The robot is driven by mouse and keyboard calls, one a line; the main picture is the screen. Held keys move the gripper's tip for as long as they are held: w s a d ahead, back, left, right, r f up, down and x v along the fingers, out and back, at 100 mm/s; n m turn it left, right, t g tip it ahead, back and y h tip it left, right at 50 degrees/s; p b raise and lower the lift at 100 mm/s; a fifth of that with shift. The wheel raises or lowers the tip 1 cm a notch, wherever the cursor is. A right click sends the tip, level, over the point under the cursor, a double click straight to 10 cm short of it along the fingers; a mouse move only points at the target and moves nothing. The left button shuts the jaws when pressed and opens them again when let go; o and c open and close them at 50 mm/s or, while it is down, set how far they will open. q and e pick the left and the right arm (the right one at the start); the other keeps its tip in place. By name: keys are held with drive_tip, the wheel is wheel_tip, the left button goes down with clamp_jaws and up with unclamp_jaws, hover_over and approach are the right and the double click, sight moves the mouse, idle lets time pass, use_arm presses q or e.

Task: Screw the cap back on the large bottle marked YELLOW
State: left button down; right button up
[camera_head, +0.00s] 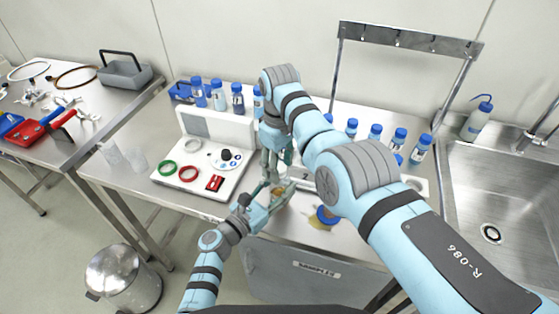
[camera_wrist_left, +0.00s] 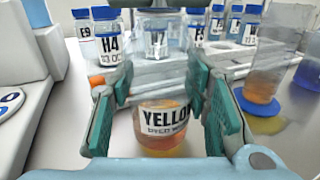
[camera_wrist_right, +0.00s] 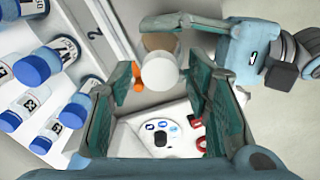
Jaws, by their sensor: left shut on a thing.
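The large bottle (camera_wrist_left: 165,128) marked YELLOW is clear, with orange liquid low inside and a white label. In the left wrist view it stands upright between the fingers of my left gripper (camera_wrist_left: 160,112), which is shut on it. My right gripper (camera_wrist_right: 162,80) reaches down above it, open. A pale round disc (camera_wrist_right: 160,74) shows between its fingers, with gaps at both sides, in front of the bottle; I cannot tell if it is a cap. In the head view, my left gripper (camera_head: 266,205) and right gripper (camera_head: 275,165) meet near the bench's front, mostly hiding the bottle.
A clear vessel with orange liquid (camera_wrist_left: 262,82) stands right of the bottle, with a blue disc (camera_wrist_left: 258,123) at its foot. Several blue-capped bottles (camera_head: 375,132) stand behind. A white panel with rings (camera_head: 203,187) is left; the sink (camera_head: 497,205) is right.

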clamp_jaws()
drive_tip(key=shift+o, duration=1)
unclamp_jaws()
wheel_tip(320, 180, up, 8)
drive_tip(key=shift+f, duration=0.25)
use_arm(q)
drive_tip(key=c, duration=0.8)
unclamp_jaws()
